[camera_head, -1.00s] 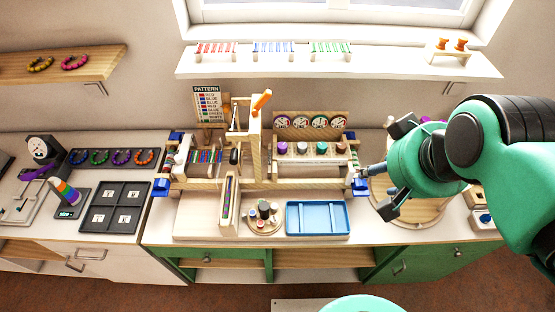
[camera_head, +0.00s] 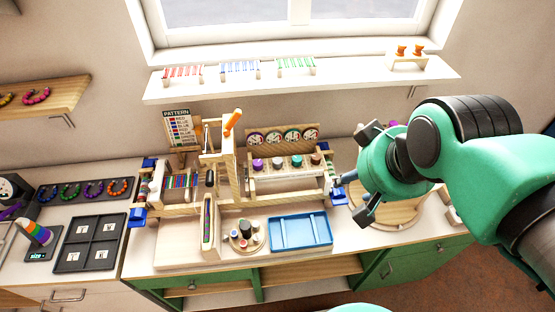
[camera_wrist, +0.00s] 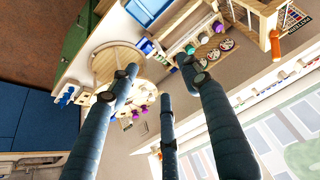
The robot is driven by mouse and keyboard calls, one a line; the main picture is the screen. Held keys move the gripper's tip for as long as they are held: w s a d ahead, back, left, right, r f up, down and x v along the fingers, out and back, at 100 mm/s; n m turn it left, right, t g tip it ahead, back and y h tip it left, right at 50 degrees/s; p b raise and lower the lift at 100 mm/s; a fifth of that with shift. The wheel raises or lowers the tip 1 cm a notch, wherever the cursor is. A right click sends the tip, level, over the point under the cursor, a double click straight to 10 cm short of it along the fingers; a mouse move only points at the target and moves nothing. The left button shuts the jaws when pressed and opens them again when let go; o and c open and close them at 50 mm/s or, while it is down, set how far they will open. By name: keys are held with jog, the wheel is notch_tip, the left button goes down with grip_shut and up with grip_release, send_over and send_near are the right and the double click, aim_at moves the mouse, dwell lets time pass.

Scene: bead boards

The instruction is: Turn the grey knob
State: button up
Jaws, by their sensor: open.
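The grey knob (camera_head: 277,162) is a pale round cap in a row of coloured knobs on the wooden loom-like frame, beneath a board of dials. In the wrist view the grey knob (camera_wrist: 203,38) shows small at the upper right, next to the purple one (camera_wrist: 219,27). My gripper (camera_head: 350,178) is open and empty, right of the frame and apart from the knobs. Its spread fingers (camera_wrist: 160,80) fill the middle of the wrist view.
The upright wooden post with an orange handle (camera_head: 232,122) stands left of the knobs. A blue tray (camera_head: 301,233) lies in front. A round wooden board (camera_head: 400,214) is beneath my gripper. A shelf (camera_head: 340,84) runs above the bench.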

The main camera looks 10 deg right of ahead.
jog(key=w, duration=0.1)
jog(key=m+g+p, duration=0.1)
jog(key=g+p, duration=0.5)
jog(key=p, duration=0.6)
send_over(278, 160)
notch_tip(278, 160, down, 14)
jog(key=f, duration=0.1)
jog(key=shift+a+r, duration=0.1)
jog(key=shift+r, duration=0.2)
notch_tip(278, 160, down, 14)
jog(key=shift+r, duration=0.1)
